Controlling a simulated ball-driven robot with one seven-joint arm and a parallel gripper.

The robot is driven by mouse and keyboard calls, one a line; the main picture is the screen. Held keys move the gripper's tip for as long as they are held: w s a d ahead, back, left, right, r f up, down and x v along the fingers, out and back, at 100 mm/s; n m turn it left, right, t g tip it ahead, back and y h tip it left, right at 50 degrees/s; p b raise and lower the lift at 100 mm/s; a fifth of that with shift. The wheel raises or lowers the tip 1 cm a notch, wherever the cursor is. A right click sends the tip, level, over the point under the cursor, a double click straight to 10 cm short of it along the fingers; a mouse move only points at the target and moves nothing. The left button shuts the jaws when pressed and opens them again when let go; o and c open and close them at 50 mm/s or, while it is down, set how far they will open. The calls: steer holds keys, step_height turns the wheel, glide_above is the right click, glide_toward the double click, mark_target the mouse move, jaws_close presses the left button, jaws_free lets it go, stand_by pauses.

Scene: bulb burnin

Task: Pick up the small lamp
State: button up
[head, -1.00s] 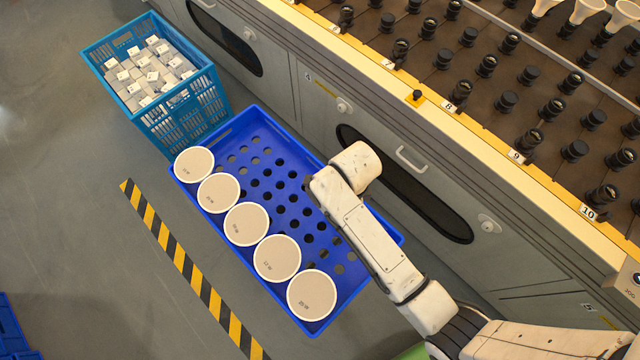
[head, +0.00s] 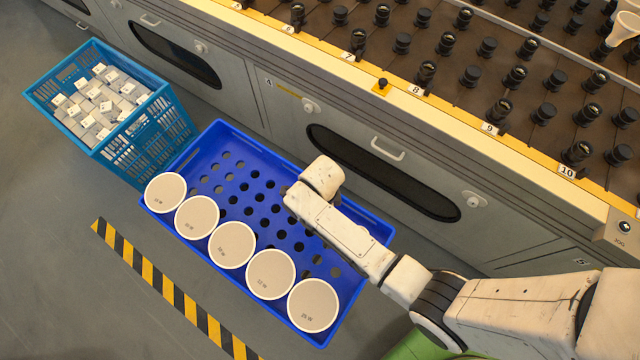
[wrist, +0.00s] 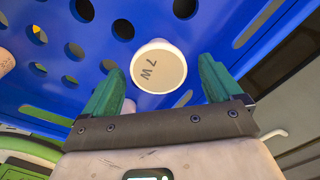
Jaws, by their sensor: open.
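A small lamp with a round cream face marked "7 W" (wrist: 158,68) shows in the wrist view over the blue crate (wrist: 225,40). My gripper (wrist: 161,66) is open, with one teal finger to the left of the lamp and one to its right. The lamp sits at about fingertip level in the picture; I cannot tell whether a finger touches it. In the head view my arm reaches over the perforated blue crate (head: 222,136), and the small lamp and my fingers are hidden under it.
Several larger round lamps (head: 232,245) line the crate's near left side. A teal crate of small white boxes (head: 40,92) stands beyond its left end. The grey bench with black sockets (head: 487,47) runs behind. The floor by the striped tape (head: 160,285) is clear.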

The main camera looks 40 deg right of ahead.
steer(key=shift+f, duration=0.9)
steer(key=c, duration=1.1)
